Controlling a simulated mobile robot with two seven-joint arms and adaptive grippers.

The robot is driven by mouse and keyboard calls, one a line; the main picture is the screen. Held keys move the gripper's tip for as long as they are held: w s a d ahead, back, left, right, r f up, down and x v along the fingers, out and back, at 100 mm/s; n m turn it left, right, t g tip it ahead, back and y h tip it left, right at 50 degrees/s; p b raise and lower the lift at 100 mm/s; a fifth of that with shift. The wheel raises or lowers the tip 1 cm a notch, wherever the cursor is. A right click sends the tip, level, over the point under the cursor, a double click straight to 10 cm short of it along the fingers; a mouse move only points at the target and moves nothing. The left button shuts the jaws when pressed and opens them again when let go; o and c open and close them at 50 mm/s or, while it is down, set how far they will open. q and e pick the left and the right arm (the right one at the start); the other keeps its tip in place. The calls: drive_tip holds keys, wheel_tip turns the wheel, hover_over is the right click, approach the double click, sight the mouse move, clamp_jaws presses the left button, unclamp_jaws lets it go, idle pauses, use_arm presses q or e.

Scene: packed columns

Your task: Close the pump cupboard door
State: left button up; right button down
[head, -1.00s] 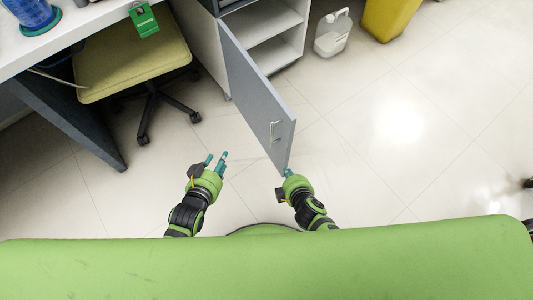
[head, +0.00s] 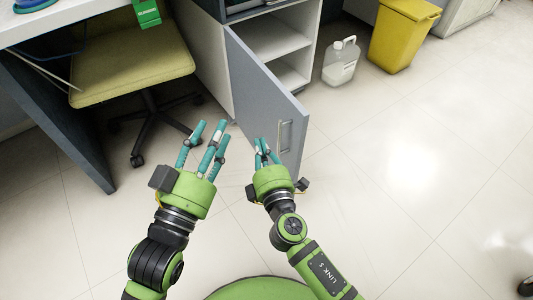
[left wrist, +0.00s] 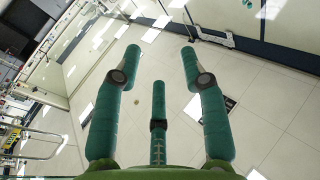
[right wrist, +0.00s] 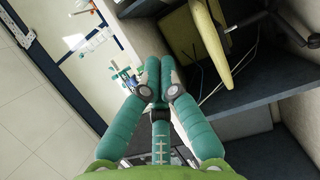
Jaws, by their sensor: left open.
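The cupboard door (head: 262,95) is a grey panel standing wide open in the head view. It swings out from the white cupboard (head: 272,37), and its bar handle (head: 286,135) is near the free edge. My right gripper (head: 262,143) has its fingers together, in front of the door's handle-side face near the free end. I see nothing between the fingers; whether they touch the door is unclear. The right wrist view also shows these fingers (right wrist: 158,75) converged. My left gripper (head: 208,130) is open and empty, left of the door; its spread fingers (left wrist: 160,65) show in the left wrist view.
A desk with a yellow-green chair (head: 130,60) under it stands left of the cupboard. A white jug (head: 340,63) and a yellow bin (head: 402,35) stand on the floor to the right.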

use_arm(q)
drive_tip(key=shift+a+f, duration=0.1)
drive_tip(key=shift+f, duration=0.2)
use_arm(e)
drive_tip(key=w+d, duration=0.2)
drive_tip(key=w, duration=0.3)
drive_tip(key=shift+w+d, duration=0.2)
drive_tip(key=shift+w, duration=0.15)
